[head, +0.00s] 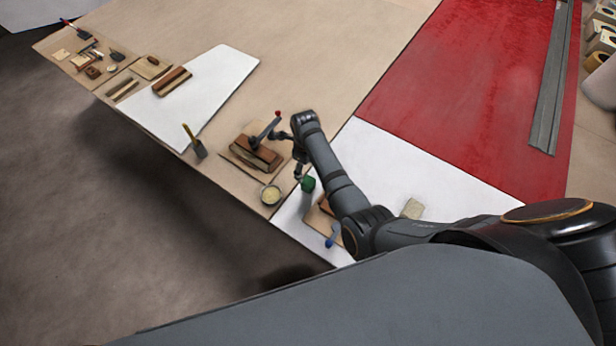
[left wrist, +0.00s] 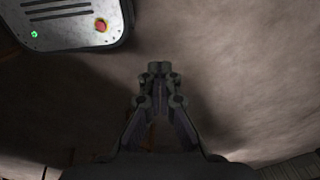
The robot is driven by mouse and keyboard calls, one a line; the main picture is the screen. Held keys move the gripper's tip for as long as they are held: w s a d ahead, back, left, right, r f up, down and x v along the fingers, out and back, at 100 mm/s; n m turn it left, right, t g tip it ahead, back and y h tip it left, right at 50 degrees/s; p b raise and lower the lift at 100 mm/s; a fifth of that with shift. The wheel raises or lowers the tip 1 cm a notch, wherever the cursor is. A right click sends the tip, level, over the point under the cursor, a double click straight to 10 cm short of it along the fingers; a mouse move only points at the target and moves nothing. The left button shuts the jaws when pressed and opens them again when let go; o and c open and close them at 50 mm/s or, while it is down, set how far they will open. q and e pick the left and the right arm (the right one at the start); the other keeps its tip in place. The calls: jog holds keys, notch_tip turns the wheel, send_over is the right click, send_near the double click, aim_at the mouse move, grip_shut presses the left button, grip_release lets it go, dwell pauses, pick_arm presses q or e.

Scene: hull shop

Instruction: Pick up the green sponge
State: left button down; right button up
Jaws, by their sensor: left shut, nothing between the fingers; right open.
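The green sponge (head: 308,184) is a small dark green block on the white sheet near the table's front edge in the head view. My right gripper (head: 298,174) points down just to the left of the sponge in the picture, close to it. It is open and empty; whether it touches the sponge cannot be told. My right forearm passes close to the sponge on its right. My left gripper (left wrist: 158,70) is shut and empty over bare brown floor in the left wrist view. It does not show in the head view.
A wooden block with a tool (head: 256,152) lies left of my right gripper, with a small round dish (head: 271,194) in front. A blue-tipped item (head: 331,240) and a pale block (head: 412,208) lie near my right arm. A red panel (head: 470,90) covers the right side.

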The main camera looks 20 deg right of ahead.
aim_at(307, 180)
jog(key=f+b, duration=0.4)
jog(key=shift+s+f, duration=0.25)
jog(key=shift+w+f+b, duration=0.1)
jog(key=shift+f+b, duration=0.65)
jog(key=shift+b, duration=0.15)
jog(key=f+b, duration=0.2)
jog(key=b, duration=0.1)
jog(key=f+b, duration=0.1)
jog(key=f, duration=0.1)
jog(key=shift+s+d, duration=0.1)
jog(key=shift+s, duration=0.2)
jog(key=shift+f+b, duration=0.25)
jog(key=shift+b, duration=0.25)
pick_arm(q)
notch_tip(307, 180, down, 11)
jog(key=shift+s, duration=0.35)
pick_arm(e)
jog(key=shift+r, duration=0.15)
jog(key=shift+c, duration=0.4)
pick_arm(q)
jog(key=shift+w, duration=0.25)
pick_arm(e)
jog(key=c, duration=1)
